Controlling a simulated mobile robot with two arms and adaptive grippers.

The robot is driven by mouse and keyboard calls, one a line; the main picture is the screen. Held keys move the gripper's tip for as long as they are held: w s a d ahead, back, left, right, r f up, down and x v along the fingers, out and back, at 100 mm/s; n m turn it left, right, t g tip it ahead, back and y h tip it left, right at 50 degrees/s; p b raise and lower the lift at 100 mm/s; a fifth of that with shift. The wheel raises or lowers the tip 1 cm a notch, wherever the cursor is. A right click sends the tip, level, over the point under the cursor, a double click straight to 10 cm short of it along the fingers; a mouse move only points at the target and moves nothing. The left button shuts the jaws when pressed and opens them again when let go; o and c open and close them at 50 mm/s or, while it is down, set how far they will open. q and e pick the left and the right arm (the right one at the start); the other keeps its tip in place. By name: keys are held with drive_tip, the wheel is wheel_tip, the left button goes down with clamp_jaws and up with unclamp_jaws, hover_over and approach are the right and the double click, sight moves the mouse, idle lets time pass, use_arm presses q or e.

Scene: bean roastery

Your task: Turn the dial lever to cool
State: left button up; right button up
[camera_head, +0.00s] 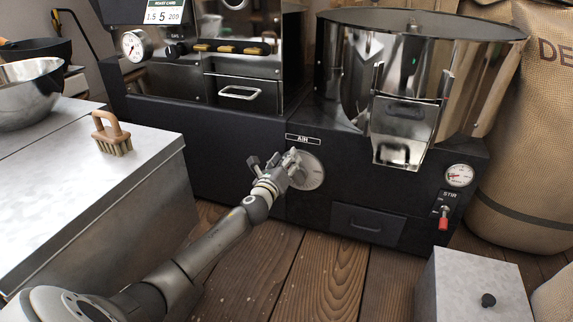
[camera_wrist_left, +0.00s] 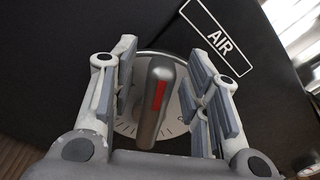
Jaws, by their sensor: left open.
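The round dial (camera_head: 312,172) sits on the black front of the roaster, under the AIR label (camera_head: 303,139). In the left wrist view the dial's grey lever (camera_wrist_left: 156,100) with a red mark stands between my fingers, tilted slightly. The dial plate (camera_wrist_left: 126,129) shows behind it, its markings mostly hidden. My left gripper (camera_head: 283,163) is at the dial, in front of it. In the left wrist view my left gripper (camera_wrist_left: 163,88) is open, one finger on each side of the lever, with visible gaps. My right gripper is not in view.
A red-handled STIR switch (camera_head: 443,220) and a gauge (camera_head: 458,175) are at the right. A metal chute (camera_head: 404,125) hangs above the dial's right. A worktop (camera_head: 60,184) with a brush (camera_head: 111,134) stands left. A grey box (camera_head: 478,285) stands front right.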

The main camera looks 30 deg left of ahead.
use_arm(q)
drive_tip(key=shift+w, duration=0.35)
clamp_jaws()
